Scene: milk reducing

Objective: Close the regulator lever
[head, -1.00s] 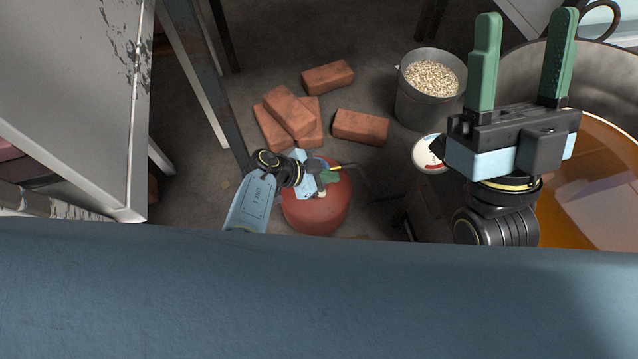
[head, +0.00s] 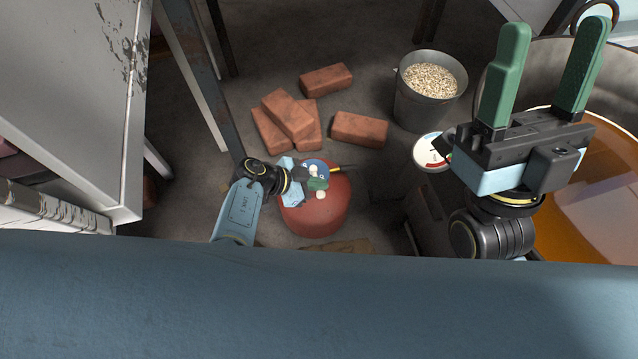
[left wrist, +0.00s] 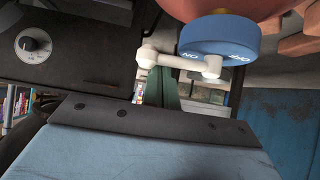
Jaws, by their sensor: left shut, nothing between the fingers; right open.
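A red gas cylinder (head: 318,214) stands on the floor with a blue regulator (head: 316,165) on top. In the left wrist view, the regulator (left wrist: 215,36) carries ON/OFF lettering, seen upside down. Its white lever (left wrist: 182,62) reaches left past the ON lettering, with a bent end. My left gripper (head: 317,184) is at the regulator, partly covering it in the head view. Its shut green fingers (left wrist: 166,88) are beside the lever, below its arm in the wrist view; I cannot tell if they touch. My right gripper (head: 545,75) is open and empty, high at the right.
Several bricks (head: 325,80) and a bucket of pale grain (head: 432,90) are behind the cylinder. A large pot of orange liquid (head: 575,200) is at the right, with a round dial (head: 430,152) beside it. A grey metal table (head: 75,90) is at the left.

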